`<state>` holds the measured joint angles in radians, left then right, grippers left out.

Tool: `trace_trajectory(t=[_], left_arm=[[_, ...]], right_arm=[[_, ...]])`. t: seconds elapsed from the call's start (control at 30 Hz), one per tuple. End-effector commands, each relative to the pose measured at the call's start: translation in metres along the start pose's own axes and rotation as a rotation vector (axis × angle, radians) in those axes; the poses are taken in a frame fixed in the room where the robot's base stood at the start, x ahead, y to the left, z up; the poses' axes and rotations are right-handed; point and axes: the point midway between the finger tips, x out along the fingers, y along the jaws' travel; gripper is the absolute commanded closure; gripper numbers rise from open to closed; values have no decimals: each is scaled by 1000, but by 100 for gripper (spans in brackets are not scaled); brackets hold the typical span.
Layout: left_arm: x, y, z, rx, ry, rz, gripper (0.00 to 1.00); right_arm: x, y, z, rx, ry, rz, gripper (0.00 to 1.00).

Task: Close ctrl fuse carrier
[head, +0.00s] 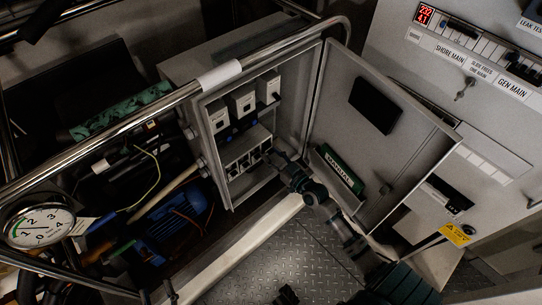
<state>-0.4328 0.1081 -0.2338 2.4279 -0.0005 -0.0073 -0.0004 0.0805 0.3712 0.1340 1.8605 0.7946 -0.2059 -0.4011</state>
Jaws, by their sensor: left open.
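The open grey cabinet (213,165) stands mid-frame, its door (385,130) swung out to the right. Three white fuse units (242,103) sit in its upper row. Below is a row of pale carrier-like blocks (240,164) with dark openings. Labels are too small to read, so I cannot tell which is the ctrl fuse carrier or how it stands. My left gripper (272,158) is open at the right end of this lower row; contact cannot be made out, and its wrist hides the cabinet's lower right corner. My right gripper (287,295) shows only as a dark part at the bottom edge.
A metal rail (140,112) crosses in front of the cabinet at upper left. A green-faced block (340,170) is inside the door's lower part. A switch panel (470,65) stands at right. Checker-plate floor (265,265) is open below. A gauge (40,226) is at far left.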

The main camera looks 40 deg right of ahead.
Motion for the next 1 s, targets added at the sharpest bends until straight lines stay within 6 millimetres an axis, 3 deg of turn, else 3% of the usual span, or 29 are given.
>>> trace_trajectory(t=[0.07,0.47,0.77,1.0], left_arm=[[0,0,0,1,0,0,50],[0,0,1,0,-25,-2,50],[-20,-9,46,22,-411,-23,50],[-63,-20,83,28,-761,-49,50]], right_arm=[[0,-6,-1,7,2,-17,100],[1,-5,-2,-1,-7,-9,100],[4,-6,-8,6,-56,-17,100],[7,-5,-10,3,-108,-13,100]])
